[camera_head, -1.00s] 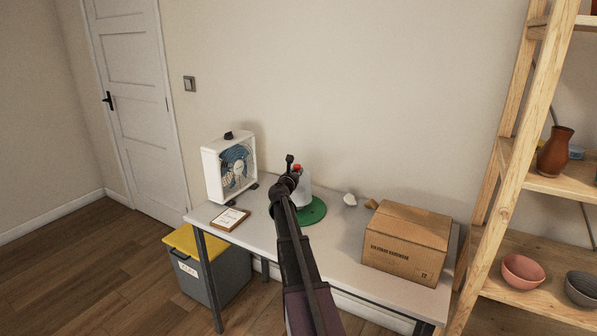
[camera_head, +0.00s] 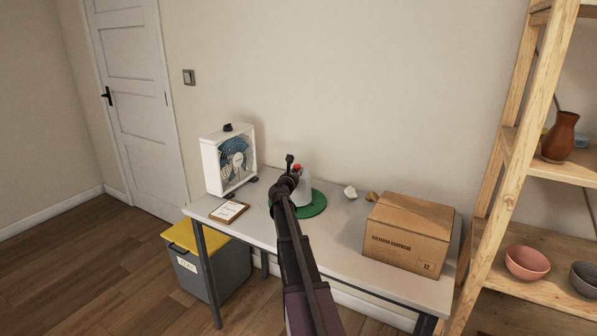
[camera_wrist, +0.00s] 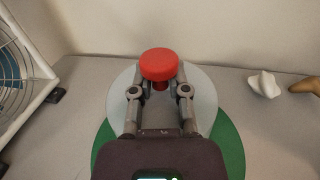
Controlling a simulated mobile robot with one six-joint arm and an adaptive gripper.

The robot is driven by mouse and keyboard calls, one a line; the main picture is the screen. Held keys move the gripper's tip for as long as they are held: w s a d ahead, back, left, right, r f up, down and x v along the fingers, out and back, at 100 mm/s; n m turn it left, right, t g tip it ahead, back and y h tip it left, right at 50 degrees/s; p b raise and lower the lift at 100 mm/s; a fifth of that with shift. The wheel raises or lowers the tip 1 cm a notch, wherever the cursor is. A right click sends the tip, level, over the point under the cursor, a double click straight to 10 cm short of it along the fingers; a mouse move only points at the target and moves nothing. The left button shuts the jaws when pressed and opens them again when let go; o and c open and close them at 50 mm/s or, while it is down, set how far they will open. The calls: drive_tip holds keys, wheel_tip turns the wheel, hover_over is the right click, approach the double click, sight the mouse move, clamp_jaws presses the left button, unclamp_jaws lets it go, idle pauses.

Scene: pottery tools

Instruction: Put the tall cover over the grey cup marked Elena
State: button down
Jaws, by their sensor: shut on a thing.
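The tall cover is a pale dome (camera_head: 304,190) with a red knob (camera_wrist: 159,64). My gripper (camera_wrist: 159,88) is shut on the knob from above. In the wrist view the cover's pale round top (camera_wrist: 205,98) spreads below the fingers. The cover is over a green round mat (camera_head: 316,205), which also shows at its lower right in the wrist view (camera_wrist: 228,150). I cannot tell whether the cover rests on the mat or hangs just above it. No grey cup marked Elena shows; my arm and the cover hide part of the mat.
A white box fan (camera_head: 210,160) and a framed card (camera_head: 229,212) are on the table's left. A wooden shelf (camera_head: 510,170) with bowls stands at right.

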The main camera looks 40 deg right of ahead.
drive_tip(key=c, duration=0.5)
unclamp_jaws()
drive_tip(key=shift+c, duration=0.2)
drive_tip(key=shift+s+a, duration=0.1)
drive_tip(key=shift+s, duration=0.05)
drive_tip(key=v, duration=1.1)
drive_tip(key=shift+s+a, duration=0.2)
drive_tip(key=shift+a, duration=0.1)
